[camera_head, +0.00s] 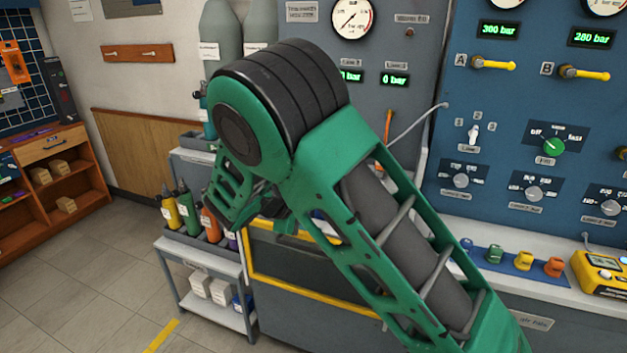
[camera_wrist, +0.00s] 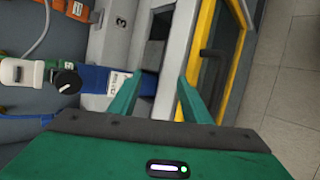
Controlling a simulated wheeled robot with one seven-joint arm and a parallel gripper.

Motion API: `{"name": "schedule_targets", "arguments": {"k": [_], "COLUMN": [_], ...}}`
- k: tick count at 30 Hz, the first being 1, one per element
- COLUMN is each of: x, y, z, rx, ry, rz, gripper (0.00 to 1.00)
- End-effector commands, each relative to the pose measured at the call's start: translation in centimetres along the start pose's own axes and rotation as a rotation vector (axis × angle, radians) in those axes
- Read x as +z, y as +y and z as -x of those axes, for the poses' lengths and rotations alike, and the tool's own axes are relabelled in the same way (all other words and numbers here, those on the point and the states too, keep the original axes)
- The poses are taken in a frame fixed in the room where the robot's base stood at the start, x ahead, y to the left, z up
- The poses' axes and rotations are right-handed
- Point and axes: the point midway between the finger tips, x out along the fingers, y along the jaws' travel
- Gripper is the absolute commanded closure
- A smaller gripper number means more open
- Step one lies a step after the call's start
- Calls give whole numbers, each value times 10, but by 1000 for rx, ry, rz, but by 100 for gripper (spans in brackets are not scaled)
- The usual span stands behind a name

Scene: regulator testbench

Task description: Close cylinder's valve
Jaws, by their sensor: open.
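In the wrist view a blue cylinder (camera_wrist: 92,80) with a white label lies across the left side of the picture. At its left end is a valve with a round black knob (camera_wrist: 67,82) and a pale fitting beside it. My gripper (camera_wrist: 157,84) is open, its two green fingers apart with nothing between them. The knob is left of the fingers and apart from them. In the head view my green arm fills the middle and hides most of the gripper and this cylinder.
A blue panel (camera_head: 485,100) with gauges, yellow-handled valves and knobs stands at the right. Small yellow, green and orange bottles (camera_head: 209,224) stand on a grey cart (camera_head: 205,262). Two tall grey cylinders (camera_head: 221,38) stand behind. The tiled floor (camera_head: 90,270) at the left is clear.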

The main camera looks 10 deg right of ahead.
Motion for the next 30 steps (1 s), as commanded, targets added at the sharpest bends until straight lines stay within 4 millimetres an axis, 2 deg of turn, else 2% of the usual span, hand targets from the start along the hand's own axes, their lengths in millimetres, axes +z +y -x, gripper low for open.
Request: {"name": "schedule_targets", "arguments": {"k": [2,5,9,12,16,19,22,30], "x": [7,14,20,21,22,22,21,13], "y": [0,10,25,33,38,41,48,78], "z": [7,23,56,78,94,96,90,56], "rx": [144,327,559,679,763,783,782,779], "ry": [-8,-33,-94,-138,-178,-188,-190,-189], "rz": [182,408,684,824,921,945,945,941], "gripper": [56,56,56,56,56,56,56,56]}}
